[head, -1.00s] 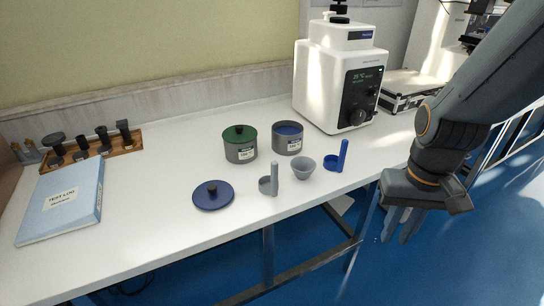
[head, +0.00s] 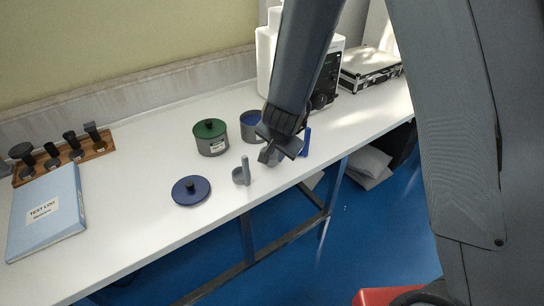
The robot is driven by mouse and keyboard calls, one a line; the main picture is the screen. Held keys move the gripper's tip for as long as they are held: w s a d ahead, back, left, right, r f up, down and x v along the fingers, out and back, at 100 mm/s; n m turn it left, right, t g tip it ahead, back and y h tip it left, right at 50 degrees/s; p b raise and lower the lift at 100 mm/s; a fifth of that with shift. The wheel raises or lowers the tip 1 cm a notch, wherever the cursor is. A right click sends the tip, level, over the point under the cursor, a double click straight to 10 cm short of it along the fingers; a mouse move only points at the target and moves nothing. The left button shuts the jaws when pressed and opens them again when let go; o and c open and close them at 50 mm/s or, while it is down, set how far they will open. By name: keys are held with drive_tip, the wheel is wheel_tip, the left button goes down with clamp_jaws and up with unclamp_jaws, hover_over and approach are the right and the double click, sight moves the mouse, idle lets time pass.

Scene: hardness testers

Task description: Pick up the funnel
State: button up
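The small grey bowl-shaped piece that looks like the funnel was on the white table between the grey and blue upright-handled scoops. It is now hidden, or almost hidden, by my gripper (head: 272,156). My gripper points down over that spot, seen from behind. Its fingertips are too small and covered to tell whether they are apart or touch anything.
A grey scoop (head: 242,176) stands just left of my gripper and a blue scoop (head: 307,142) just right. Behind are a green-lidded pot (head: 211,139) and an open pot (head: 250,126). A blue lid (head: 191,190) lies front left. The table's front edge is close.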

sight(272, 158)
drive_tip(key=shift+d+x, duration=0.15)
drive_tip(key=shift+x, duration=1.5)
drive_tip(key=shift+d+x, duration=0.1)
drive_tip(key=shift+x, duration=1.55)
clamp_jaws()
